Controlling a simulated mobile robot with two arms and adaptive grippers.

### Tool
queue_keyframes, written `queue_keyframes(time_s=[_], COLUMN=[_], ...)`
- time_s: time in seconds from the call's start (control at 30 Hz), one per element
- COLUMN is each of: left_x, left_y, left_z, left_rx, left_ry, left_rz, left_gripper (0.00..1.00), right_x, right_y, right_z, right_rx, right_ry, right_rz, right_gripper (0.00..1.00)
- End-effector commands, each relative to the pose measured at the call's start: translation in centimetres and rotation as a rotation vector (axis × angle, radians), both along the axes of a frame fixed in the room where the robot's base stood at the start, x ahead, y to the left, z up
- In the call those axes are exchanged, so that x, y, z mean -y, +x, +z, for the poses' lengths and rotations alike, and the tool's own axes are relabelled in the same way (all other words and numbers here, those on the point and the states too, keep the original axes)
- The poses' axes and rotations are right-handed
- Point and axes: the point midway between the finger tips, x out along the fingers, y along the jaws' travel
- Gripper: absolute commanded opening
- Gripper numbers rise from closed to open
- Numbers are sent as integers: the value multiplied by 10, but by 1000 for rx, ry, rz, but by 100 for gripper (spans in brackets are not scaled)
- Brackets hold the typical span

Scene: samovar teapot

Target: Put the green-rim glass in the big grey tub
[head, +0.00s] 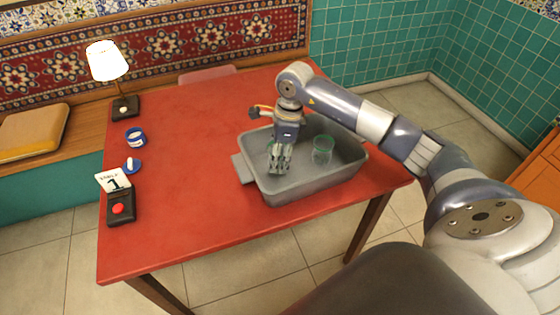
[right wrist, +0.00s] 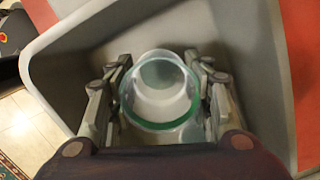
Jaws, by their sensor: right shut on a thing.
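The big grey tub (head: 310,189) stands on the red table. My right gripper (head: 279,164) reaches down inside the tub's left part. It is shut on a green-rim glass, whose rim (right wrist: 163,126) shows between the fingers in the right wrist view. In the head view this glass (head: 270,147) is mostly hidden behind the gripper. I cannot tell whether its base touches the tub's floor. A second clear glass with a green rim (head: 322,151) stands in the tub to the right of my gripper, apart from it. My left gripper is not in view.
On the table's left side are a lamp (head: 108,64), a blue-and-white jar (head: 136,136), a blue lid (head: 132,166), a number sign (head: 113,181) and a black box with a red button (head: 120,207). The table between these and the tub is clear.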

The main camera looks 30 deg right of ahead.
Motion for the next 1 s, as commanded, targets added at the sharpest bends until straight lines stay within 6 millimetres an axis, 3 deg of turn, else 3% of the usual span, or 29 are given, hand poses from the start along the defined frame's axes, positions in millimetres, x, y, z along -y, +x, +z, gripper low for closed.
queue_keyframes(time_s=[0.23, 0.6, 0.63, 0.7, 1.0], left_x=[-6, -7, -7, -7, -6], left_y=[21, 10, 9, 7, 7], left_z=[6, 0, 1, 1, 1], left_rx=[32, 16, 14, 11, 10], left_ry=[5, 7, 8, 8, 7], left_rz=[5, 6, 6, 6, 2], left_gripper=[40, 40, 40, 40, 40], right_x=[-1, 0, 0, 0, 0], right_y=[-1, 0, 0, 0, 0], right_z=[-32, -38, -37, -37, -37], right_rx=[-2, 0, 0, 0, -1], right_ry=[0, 0, 0, 0, 0], right_rz=[1, 2, 1, 1, 1], right_gripper=[20, 20, 51, 67, 67])
